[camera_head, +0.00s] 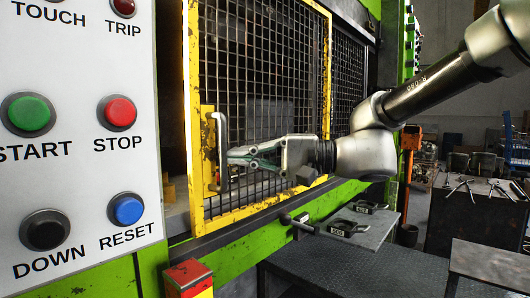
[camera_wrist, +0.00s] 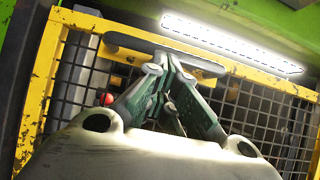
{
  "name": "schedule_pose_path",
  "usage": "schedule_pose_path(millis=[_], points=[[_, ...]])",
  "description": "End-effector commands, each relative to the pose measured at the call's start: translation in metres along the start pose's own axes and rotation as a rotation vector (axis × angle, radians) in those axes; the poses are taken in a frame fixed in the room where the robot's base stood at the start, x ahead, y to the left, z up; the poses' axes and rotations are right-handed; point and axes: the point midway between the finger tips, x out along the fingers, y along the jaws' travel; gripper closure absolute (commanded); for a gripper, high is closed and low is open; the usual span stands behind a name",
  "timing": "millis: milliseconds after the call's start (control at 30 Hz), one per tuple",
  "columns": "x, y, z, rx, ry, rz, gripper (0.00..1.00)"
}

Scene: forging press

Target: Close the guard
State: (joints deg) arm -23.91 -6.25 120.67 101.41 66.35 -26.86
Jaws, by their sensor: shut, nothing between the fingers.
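The guard is a yellow-framed black mesh panel (camera_head: 262,80) on the front of the green press. In the wrist view the guard's yellow frame (camera_wrist: 38,90) and the handle (camera_wrist: 130,44) show as well. My gripper (camera_head: 233,156) reaches in from the right, its fingertips at the handle. In the wrist view my gripper (camera_wrist: 168,66) is shut with its tips by the bar's middle. The bar is not between the fingers; I cannot tell whether they touch it.
A control panel (camera_head: 75,130) with several buttons stands at the left, close to the guard. A dark gap lies between them. A red-topped post (camera_head: 188,276) is below. A grey shelf (camera_head: 352,225) with clamps juts out beneath the guard. A tool bench (camera_head: 470,215) stands at right.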

Motion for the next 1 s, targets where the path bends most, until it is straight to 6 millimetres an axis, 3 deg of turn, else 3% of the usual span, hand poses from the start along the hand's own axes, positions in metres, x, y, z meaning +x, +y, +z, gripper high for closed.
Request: schedule_pose_path(millis=[200, 400, 1000], points=[[0.024, 0.0, 0.036, 0.0, -0.003, 0.0, 1.0], [0.034, 0.0, 0.05, 0.0, -0.001, 0.001, 1.0], [0.035, 0.0, 0.049, 0.0, 0.0, 0.0, 1.0]])
